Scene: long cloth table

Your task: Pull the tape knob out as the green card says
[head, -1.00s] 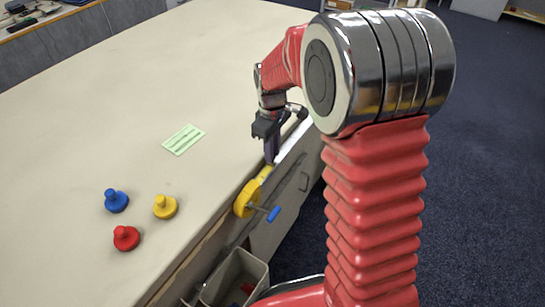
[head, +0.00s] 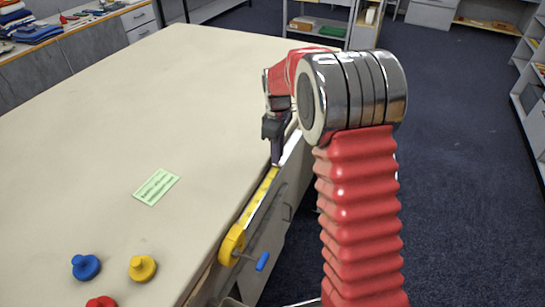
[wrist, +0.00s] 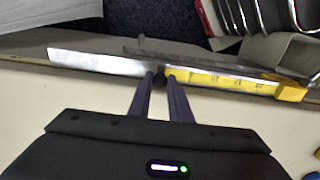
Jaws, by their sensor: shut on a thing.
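The yellow tape housing (head: 232,244) sits at the table's near right edge, with a blue-ended lever (head: 262,262) beside it. A yellow tape strip (head: 258,198) runs from it along the edge to my gripper (head: 276,160). In the wrist view the strip (wrist: 225,78) shows dark marks too small to read. My gripper (wrist: 158,85) is shut on the dark tape knob (wrist: 159,79) at the strip's end. Bare metal rail (wrist: 100,62) lies beyond the knob. The green card (head: 156,187) lies flat on the table; its writing is too small to read.
A blue knobbed piece (head: 86,266), a yellow one (head: 143,268) and a red one (head: 101,302) stand on the table at the lower left. The rest of the cloth (head: 180,90) is clear. Shelves and cabinets stand across the dark floor.

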